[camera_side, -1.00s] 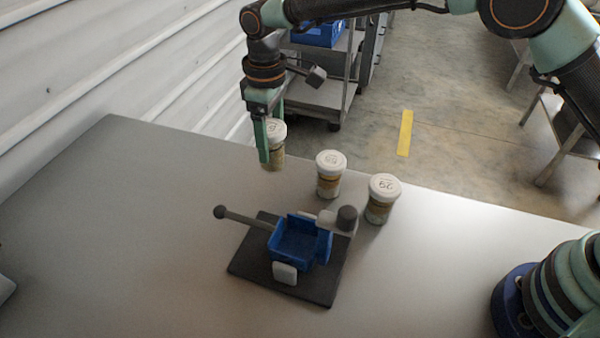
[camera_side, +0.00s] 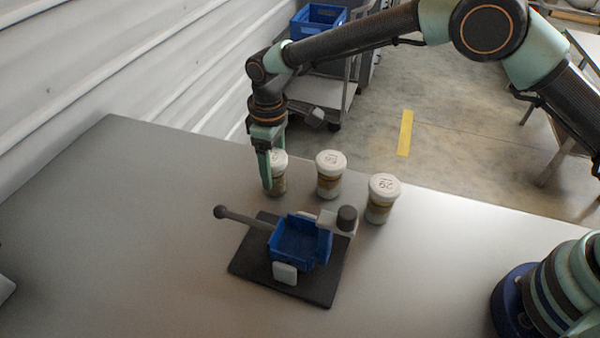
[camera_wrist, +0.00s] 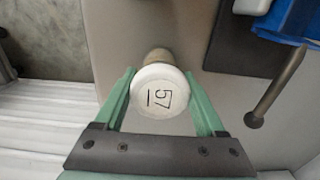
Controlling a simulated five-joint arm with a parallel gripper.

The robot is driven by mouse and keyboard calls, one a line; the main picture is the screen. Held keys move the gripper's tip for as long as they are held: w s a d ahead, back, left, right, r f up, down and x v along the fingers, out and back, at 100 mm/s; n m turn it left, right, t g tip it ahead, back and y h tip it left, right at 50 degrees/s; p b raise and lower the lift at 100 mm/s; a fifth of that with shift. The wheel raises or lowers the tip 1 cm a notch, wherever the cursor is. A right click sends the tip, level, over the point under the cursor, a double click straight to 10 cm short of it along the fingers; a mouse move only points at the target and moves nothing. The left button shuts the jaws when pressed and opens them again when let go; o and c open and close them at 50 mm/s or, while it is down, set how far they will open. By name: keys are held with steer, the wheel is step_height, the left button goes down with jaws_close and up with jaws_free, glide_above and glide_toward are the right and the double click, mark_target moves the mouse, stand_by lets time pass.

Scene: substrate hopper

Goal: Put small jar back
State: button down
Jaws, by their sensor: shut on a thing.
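A small jar (camera_side: 279,181) with a white lid is held in my gripper (camera_side: 267,183) at the left end of the row of jars. In the wrist view its lid (camera_wrist: 160,91), marked 57, sits between the two green fingers of my gripper (camera_wrist: 163,100). The jar is upright and low, at or just above the table; I cannot tell whether its base touches. Two similar white-lidded jars stand to its right, a middle jar (camera_side: 329,181) and a right jar (camera_side: 380,204).
A blue hopper (camera_side: 299,245) with a ball-ended lever (camera_side: 222,212) stands on a dark base plate (camera_side: 250,270) in front of the jars. The table (camera_side: 130,240) is clear to the left. A corrugated wall (camera_side: 90,70) runs behind the left side.

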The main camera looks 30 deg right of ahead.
jaws_free()
step_height(320, 180, up, 12)
steer(key=shift+r, duration=0.1)
steer(key=s+d+r+m+t, duration=0.4)
steer(key=d+r, duration=0.7)
steer(key=d, duration=0.6)
steer(key=s+d+f+m+t, duration=0.1)
steer(key=s+d+m, duration=0.4)
steer(key=s+d, duration=0.6)
steer(key=s+f, duration=0.1)
steer(key=s, duration=0.2)
steer(key=shift+d+f+t, duration=0.15)
steer(key=shift+f+t, duration=0.05)
steer(key=shift+t, duration=0.1)
